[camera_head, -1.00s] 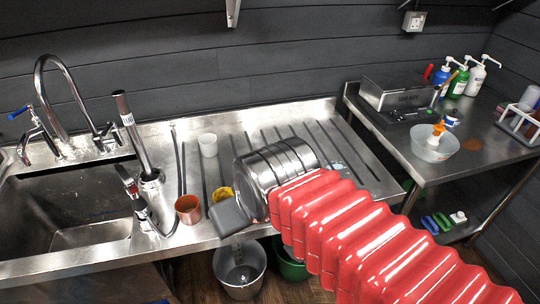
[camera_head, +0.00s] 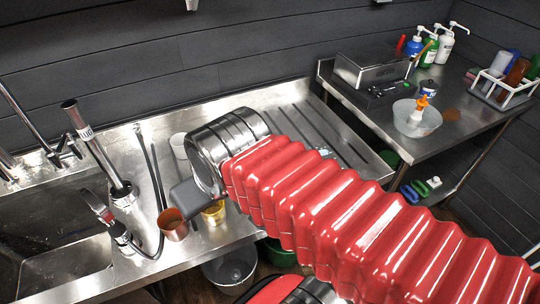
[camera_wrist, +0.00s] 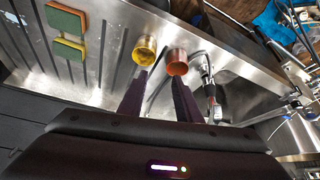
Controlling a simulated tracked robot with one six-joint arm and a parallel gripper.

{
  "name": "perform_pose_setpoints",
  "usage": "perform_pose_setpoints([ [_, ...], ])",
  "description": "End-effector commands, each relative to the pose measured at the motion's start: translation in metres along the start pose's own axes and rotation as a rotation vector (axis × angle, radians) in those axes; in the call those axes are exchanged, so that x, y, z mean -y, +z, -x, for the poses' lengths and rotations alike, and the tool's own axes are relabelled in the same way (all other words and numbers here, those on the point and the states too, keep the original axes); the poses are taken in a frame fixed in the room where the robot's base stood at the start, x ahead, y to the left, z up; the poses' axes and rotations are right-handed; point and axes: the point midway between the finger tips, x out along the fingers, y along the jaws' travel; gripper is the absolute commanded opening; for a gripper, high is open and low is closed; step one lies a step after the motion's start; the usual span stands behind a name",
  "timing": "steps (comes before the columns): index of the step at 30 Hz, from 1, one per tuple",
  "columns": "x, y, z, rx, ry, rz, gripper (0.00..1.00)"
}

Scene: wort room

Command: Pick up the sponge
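Two green and yellow sponges lie on the ribbed steel drainboard at the upper left of the wrist view, an upper one (camera_wrist: 66,21) and a lower one (camera_wrist: 67,50). I cannot make them out in the head view, where my arm covers part of the drainboard. My gripper (camera_wrist: 160,82) is open, its two dark fingers apart with nothing seen held between them. The fingers point toward a yellow cup (camera_wrist: 146,50) and a copper cup (camera_wrist: 177,65), well to the right of the sponges. In the head view the gripper's fingertips are not clearly visible.
The sink (camera_head: 55,245) with taps is left of the drainboard (camera_head: 290,95). A white cup (camera_head: 179,146) stands close behind my wrist. A side table holds a clear bowl (camera_head: 417,120), a metal box (camera_head: 372,68) and pump bottles (camera_head: 430,50). Buckets (camera_head: 230,268) stand below.

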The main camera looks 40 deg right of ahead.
Motion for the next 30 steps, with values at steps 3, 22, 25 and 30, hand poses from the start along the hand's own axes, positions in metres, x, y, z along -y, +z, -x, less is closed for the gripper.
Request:
perform_pose_setpoints([
  [3,0.0,0.0,0.0,0.0,0.0,0.0,0.37],
  [22,-0.09,-0.066,-0.037,0.089,0.072,-0.117,0.81],
  [25,-0.116,-0.075,-0.048,0.105,0.084,-0.143,0.88],
  [30,-0.165,-0.086,-0.068,0.134,0.1,-0.189,0.96],
])
